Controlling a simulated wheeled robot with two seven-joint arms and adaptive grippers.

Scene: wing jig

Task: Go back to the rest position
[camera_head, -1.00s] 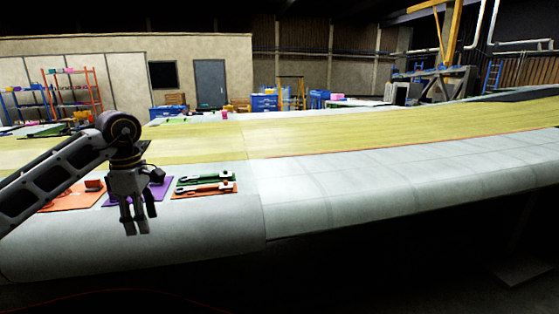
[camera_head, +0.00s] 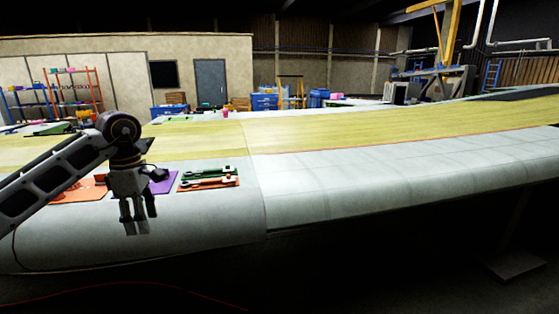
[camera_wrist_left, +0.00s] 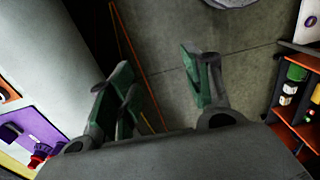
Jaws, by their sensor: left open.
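My left gripper (camera_head: 137,222) hangs fingers down in front of the wing's near edge, its fingers apart and nothing between them. It also shows in the left wrist view (camera_wrist_left: 160,90), open and empty, with green pads and the grey floor beyond. The wing (camera_head: 380,185) has a pale near skin and a yellow band behind. In the head view the left arm hides part of the mats on it. My right gripper is not in view.
On the wing lie an orange mat (camera_head: 82,190), a purple mat (camera_head: 163,185) and a mat with wrenches (camera_head: 208,178). In the left wrist view, an orange-edged rack (camera_wrist_left: 295,95) with small containers stands at right. Open floor (camera_wrist_left: 170,45) lies below the gripper.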

